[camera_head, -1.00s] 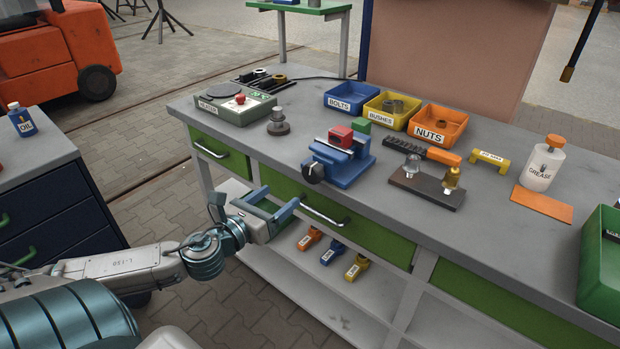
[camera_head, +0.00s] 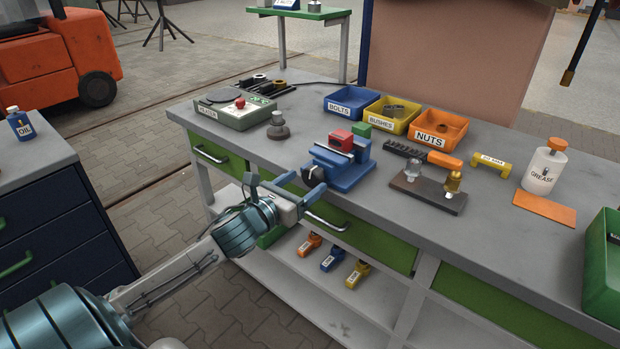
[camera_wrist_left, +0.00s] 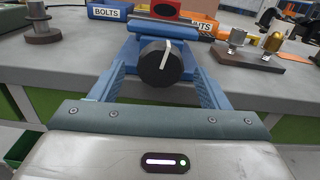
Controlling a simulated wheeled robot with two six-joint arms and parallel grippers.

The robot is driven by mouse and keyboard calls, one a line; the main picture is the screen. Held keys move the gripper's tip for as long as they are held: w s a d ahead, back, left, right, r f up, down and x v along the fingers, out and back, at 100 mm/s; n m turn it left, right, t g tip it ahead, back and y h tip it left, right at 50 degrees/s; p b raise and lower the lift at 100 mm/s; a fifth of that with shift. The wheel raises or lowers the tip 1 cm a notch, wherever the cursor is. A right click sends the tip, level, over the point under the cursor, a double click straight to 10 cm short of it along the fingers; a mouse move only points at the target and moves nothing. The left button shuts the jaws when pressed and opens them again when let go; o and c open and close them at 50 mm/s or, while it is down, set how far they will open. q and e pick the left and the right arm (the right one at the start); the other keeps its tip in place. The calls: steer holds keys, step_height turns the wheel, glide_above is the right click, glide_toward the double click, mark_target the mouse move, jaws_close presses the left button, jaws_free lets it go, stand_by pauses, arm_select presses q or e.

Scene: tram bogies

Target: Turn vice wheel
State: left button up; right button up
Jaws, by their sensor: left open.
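The blue vice (camera_head: 345,168) stands at the front edge of the grey workbench, with a red block (camera_head: 341,140) in its jaws. Its black wheel (camera_wrist_left: 160,62), with a pale bar across its face, points toward me; the wheel shows partly in the head view (camera_head: 309,175). My left gripper (camera_head: 302,184) is open at the bench's front edge. In the left wrist view the two blue fingers (camera_wrist_left: 158,84) stand to either side of the wheel, which appears between them. I cannot tell whether they touch it. My right gripper is not in view.
Behind the vice stand the blue bolts bin (camera_head: 350,100), yellow bushes bin (camera_head: 391,114) and orange nuts bin (camera_head: 437,130). A grey spool-like part (camera_head: 278,127) sits left of the vice. A dark fixture block (camera_head: 428,192) is to its right. A green drawer (camera_head: 365,238) lies below.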

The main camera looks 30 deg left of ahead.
mark_target(309, 179)
arm_select(q)
steer(key=shift+w+d, duration=0.15)
steer(key=shift+w, duration=1.35)
steer(key=c, duration=1)
